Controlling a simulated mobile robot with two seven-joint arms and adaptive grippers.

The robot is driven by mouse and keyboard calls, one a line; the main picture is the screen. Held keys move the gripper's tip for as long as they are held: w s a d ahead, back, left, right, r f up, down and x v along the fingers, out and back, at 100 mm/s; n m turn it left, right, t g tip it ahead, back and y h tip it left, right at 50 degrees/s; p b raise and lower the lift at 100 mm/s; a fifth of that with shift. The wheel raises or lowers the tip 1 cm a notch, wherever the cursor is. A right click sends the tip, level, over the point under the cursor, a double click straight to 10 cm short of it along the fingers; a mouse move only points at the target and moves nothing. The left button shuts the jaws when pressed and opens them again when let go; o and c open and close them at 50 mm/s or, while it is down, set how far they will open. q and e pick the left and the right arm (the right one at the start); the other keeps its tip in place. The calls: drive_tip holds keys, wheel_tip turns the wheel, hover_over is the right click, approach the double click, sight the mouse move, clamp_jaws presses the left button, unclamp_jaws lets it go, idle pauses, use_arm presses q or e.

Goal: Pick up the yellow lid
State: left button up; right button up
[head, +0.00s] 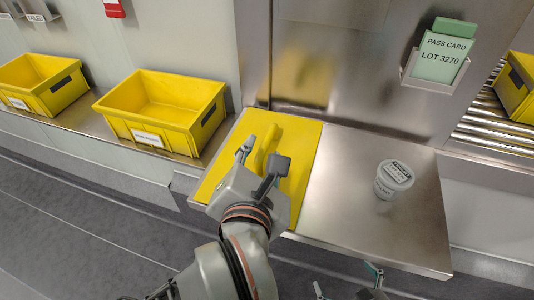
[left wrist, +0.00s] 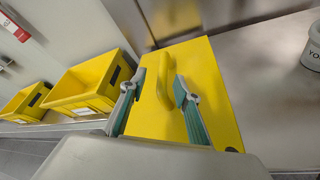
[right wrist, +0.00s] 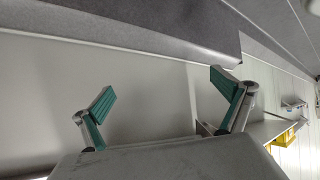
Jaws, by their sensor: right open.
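The yellow lid (head: 304,155) lies flat on the left part of the steel table, with a raised yellow handle (head: 265,148) on top. My left gripper (head: 262,160) is over the lid and open. In the left wrist view its fingers (left wrist: 158,93) are spread on either side of the handle (left wrist: 163,72); I see no clear contact. My arm hides part of the lid in the head view. My right gripper (head: 346,281) is at the bottom of the head view, in front of the table edge. In the right wrist view it (right wrist: 160,85) is open and empty.
A white lidded tub (head: 392,180) stands on the table's right part. Two yellow bins (head: 167,105) (head: 43,86) sit on the ledge at left. A pass card holder (head: 437,62) is on the steel wall. Bare steel table (head: 350,160) lies between lid and tub.

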sight(265, 148)
use_arm(q)
drive_tip(key=x, duration=0.1)
drive_tip(key=b+x, duration=0.1)
drive_tip(key=x, duration=0.3)
drive_tip(key=shift+d+f, duration=0.25)
drive_tip(key=shift+f, duration=0.1)
drive_tip(key=shift+w+f+b, duration=0.1)
drive_tip(key=shift+w+b, duration=0.25)
drive_tip(key=shift+w, duration=0.2)
clamp_jaws()
